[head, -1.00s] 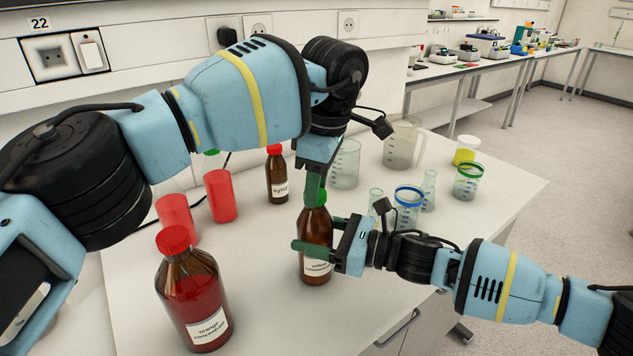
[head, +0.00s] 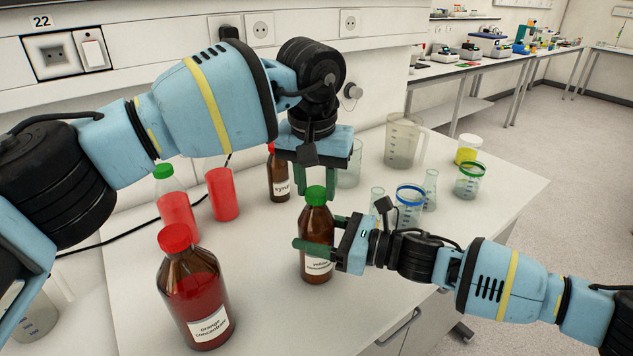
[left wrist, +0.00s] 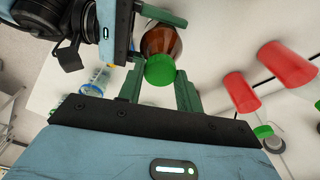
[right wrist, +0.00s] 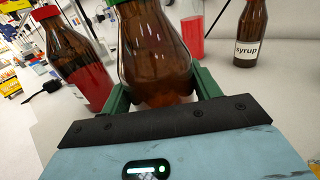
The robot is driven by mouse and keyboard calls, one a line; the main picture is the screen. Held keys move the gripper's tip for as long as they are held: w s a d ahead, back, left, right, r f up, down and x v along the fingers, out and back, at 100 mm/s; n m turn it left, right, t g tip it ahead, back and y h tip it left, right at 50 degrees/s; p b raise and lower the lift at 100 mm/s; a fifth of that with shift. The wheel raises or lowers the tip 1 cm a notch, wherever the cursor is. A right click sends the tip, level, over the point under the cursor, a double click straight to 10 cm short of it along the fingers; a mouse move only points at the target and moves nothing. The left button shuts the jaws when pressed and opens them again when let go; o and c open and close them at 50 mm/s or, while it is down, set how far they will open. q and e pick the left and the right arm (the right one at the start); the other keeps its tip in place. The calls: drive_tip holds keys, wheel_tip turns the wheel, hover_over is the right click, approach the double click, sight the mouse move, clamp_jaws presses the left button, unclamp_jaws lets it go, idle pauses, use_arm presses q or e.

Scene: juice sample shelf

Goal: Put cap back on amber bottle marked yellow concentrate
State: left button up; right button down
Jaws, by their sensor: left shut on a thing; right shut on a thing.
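The amber bottle (head: 317,226) with the yellow concentrate label stands upright on the bench. A green cap (head: 315,193) sits on its mouth and looks level; whether its thread is tight I cannot tell. My left gripper (head: 317,198) points down from above and is shut on the cap, with a finger on either side. The left wrist view shows the cap (left wrist: 160,70) between the fingertips, over the bottle (left wrist: 161,40). My right gripper (head: 315,236) is shut around the bottle's body from the right. In the right wrist view the bottle (right wrist: 155,65) fills the jaws.
The orange concentrate bottle (head: 193,290) stands front left. A blue-rimmed beaker (head: 409,205), flasks and a pitcher (head: 402,142) stand right, near my right arm. The front middle bench is clear.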

sight(334, 236)
use_arm(q)
drive_tip(key=o, duration=1)
drive_tip(key=shift+r, duration=0.1)
drive_tip(key=r, duration=0.4)
drive_tip(key=s+r, duration=0.1)
drive_tip(key=r, duration=0.6)
drive_tip(key=shift+s+a+r, duration=0.2)
drive_tip(key=shift+s+r, duration=0.05)
drive_tip(key=shift+r, duration=0.15)
use_arm(e)
drive_tip(key=shift+c, duration=1.3)
unclamp_jaws()
drive_tip(key=shift+d, duration=0.1)
use_arm(q)
drive_tip(key=shift+w+f+b, duration=0.2)
drive_tip(key=shift+f+b, duration=0.1)
drive_tip(key=shift+f, duration=0.45)
use_arm(e)
drive_tip(key=shift+v, duration=3.85)
